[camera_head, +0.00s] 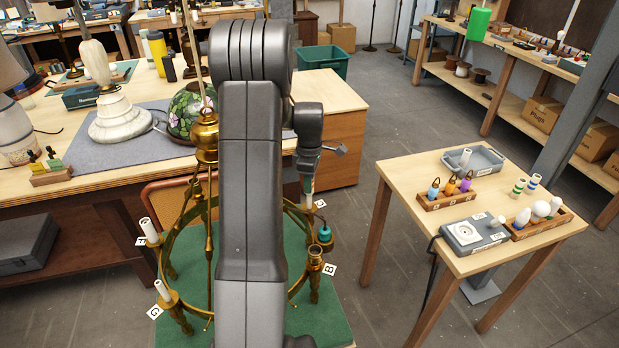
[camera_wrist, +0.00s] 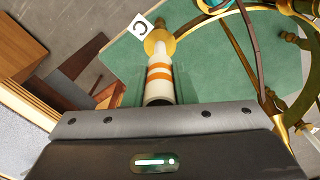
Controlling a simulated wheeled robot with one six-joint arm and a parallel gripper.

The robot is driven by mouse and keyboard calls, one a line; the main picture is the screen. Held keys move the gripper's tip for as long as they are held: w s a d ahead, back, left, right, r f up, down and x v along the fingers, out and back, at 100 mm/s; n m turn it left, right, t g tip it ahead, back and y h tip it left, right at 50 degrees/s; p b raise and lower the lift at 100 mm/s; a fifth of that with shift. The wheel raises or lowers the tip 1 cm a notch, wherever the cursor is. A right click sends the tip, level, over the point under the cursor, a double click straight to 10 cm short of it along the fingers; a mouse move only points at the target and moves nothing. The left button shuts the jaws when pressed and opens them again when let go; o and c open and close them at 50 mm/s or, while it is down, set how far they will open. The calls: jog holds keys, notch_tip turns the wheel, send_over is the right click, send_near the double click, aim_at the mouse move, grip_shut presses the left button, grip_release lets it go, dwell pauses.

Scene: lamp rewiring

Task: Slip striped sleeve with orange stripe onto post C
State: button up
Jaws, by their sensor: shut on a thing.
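The white sleeve with orange stripes (camera_wrist: 159,78) lies ahead of my gripper (camera_wrist: 158,112) in the wrist view, its near end at the gripper's front edge. The sleeve's far end lines up with the gold cup of post C (camera_wrist: 160,42), beside the tag marked C (camera_wrist: 140,27). Whether it is fully seated cannot be told. In the head view my arm hides much of the brass chandelier (camera_head: 165,255), and only a small white part shows below my gripper (camera_head: 308,186).
A teal socket (camera_head: 325,235) hangs near post B (camera_head: 315,256), close to my gripper. White sleeves stand on posts at the left (camera_head: 150,230). The right table (camera_head: 405,172) holds a grey tray (camera_head: 487,158), wooden racks and other striped sleeves (camera_head: 519,187). Floor between the tables is clear.

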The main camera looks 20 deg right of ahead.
aim_at(310, 207)
jog(key=shift+f+b, duration=1.75)
jog(key=shift+f, duration=1.25)
jog(key=shift+f, duration=0.1)
jog(key=o, duration=1)
notch_tip(310, 207, up, 14)
jog(key=shift+f+b, duration=0.1)
jog(key=shift+b, duration=1)
jog(key=shift+f, duration=0.1)
notch_tip(310, 207, down, 14)
jog(key=shift+r+p, duration=0.2)
jog(key=shift+p, duration=0.75)
jog(key=shift+r, duration=0.1)
